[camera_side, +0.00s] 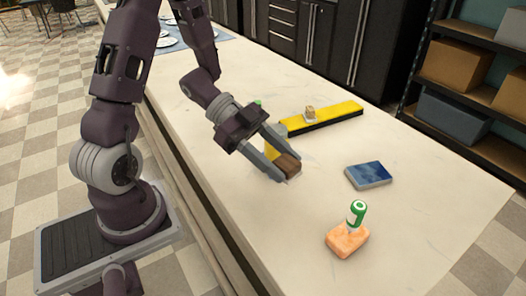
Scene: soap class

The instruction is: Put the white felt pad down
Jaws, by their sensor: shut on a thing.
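My gripper (286,167) is at the middle of the pale counter and points down to the right. Its two fingers are shut on a small brown block (289,163), one finger on each side. The block is low, at or just above the counter; I cannot tell whether it touches. I see no clear white felt pad; any pale underside of the block is hidden from this side.
A yellow object (271,150) stands partly hidden behind my gripper. Behind it lies a long yellow bar (338,114) with a small tan block (310,113) on it. A blue pad (369,175) and an orange block (347,241) bearing a green-and-white item (356,213) lie right.

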